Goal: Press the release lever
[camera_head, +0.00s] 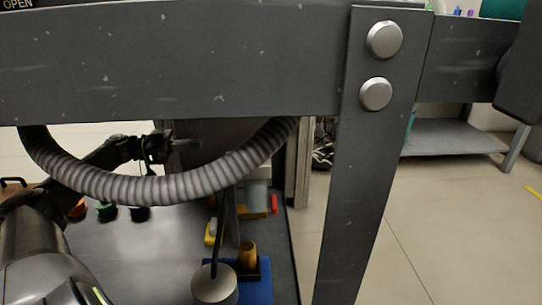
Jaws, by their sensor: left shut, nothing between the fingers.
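A dark, thin rod with a round grey knob (214,285) stands at the bottom centre, below the hose; it may be the release lever, but I cannot tell for sure. My left arm comes in from the lower left and passes behind the ribbed hose. My left gripper (186,146) is shut and empty, up and left of the knob and apart from it. It is small and dark, and partly framed by the hose. My right gripper is not in view.
A scratched grey metal beam (200,60) and bolted post (365,180) block much of the view. A ribbed grey hose (185,187) loops below the beam. Small coloured containers (106,211) stand at left, a blue tray (258,290) near the knob.

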